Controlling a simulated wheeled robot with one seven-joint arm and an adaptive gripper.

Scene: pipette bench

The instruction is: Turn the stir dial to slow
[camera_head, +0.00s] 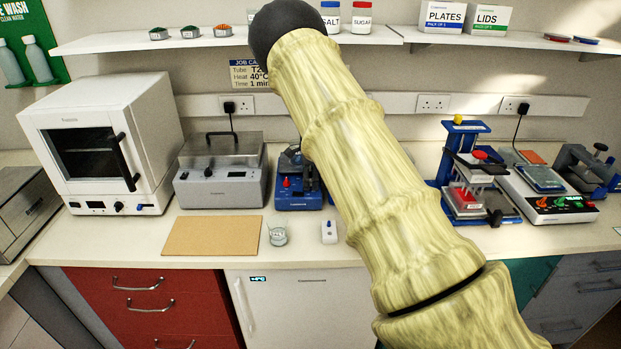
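A white flat unit (512,184) with a grey top plate stands at the right of the bench. My arm, in a pale yellow patterned sleeve, crosses the view from the lower right to a dark rounded joint at the top. My gripper does not show. The arm hides part of the middle of the bench.
A glass beaker (278,236), white box (329,231) and brown board (212,236) lie left. Bench front at right is clear.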

